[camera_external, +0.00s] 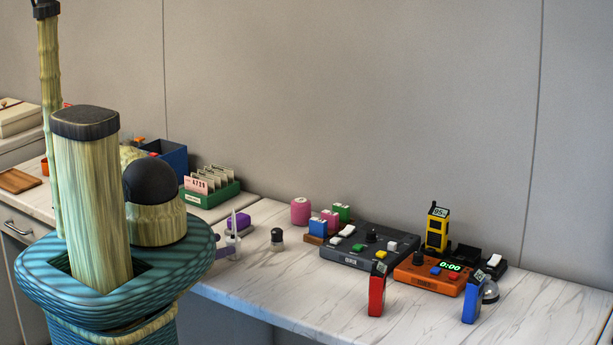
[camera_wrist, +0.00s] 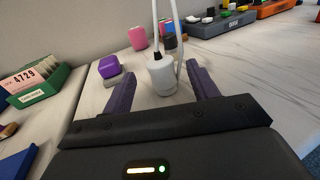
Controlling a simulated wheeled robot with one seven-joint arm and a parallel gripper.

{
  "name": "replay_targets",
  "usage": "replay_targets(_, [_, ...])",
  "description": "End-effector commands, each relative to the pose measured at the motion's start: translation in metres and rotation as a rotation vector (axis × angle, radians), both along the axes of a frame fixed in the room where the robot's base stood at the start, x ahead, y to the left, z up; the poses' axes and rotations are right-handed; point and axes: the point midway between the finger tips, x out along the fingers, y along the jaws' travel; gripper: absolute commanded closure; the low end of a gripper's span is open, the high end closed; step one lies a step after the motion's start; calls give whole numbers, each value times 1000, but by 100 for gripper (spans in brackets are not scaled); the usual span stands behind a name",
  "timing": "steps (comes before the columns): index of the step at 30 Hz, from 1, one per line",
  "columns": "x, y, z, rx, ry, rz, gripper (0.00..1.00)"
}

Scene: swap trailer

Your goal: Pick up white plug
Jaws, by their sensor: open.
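The white plug (camera_wrist: 162,78) stands on the marble counter in the middle of the wrist view, with pale cables rising from its top. It also shows in the external view (camera_external: 233,241), small and beside my gripper (camera_external: 225,250). In the wrist view, my gripper (camera_wrist: 161,72) has its two purple fingers apart, one on each side of the plug. Gaps show between the fingers and the plug, and nothing is held. My arm hides part of the counter in the external view.
A purple block (camera_external: 239,221) and a dark-topped knob (camera_external: 277,238) stand close to the plug. A green card box (camera_external: 212,190) is at the left. A grey control box (camera_external: 360,248) and an orange timer (camera_external: 430,275) stand to the right. Counter space in front is clear.

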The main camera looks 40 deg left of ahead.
Motion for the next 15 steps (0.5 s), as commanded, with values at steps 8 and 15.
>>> replay_targets(8, [35, -14, 2, 0, -2, -3, 41])
replay_targets(15, [43, -17, 0, 1, 0, 1, 41])
